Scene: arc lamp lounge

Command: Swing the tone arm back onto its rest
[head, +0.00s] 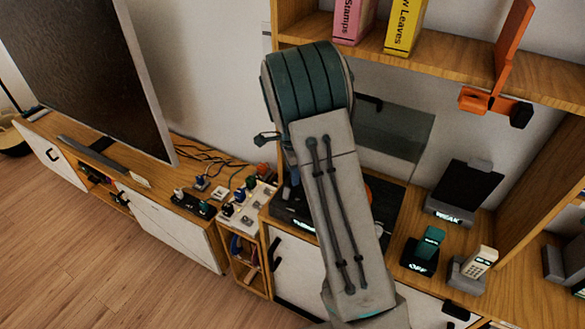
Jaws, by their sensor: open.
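A black turntable (290,210) sits on the wooden cabinet, mostly hidden behind my arm. A bit of orange shows on it just right of my arm. A dark see-through panel (396,131), perhaps its raised lid, stands behind it. I cannot make out the tone arm or its rest; my grey and green arm covers the middle of the turntable. My gripper does not show, so I cannot tell where it is relative to the tone arm.
To the right on the cabinet are a black device labelled WEAK (463,190), a green-topped item labelled OFF (425,250) and a phone handset (480,262). A shelf with books (404,25) hangs above. Left are small plugs, cables and a large screen (90,70).

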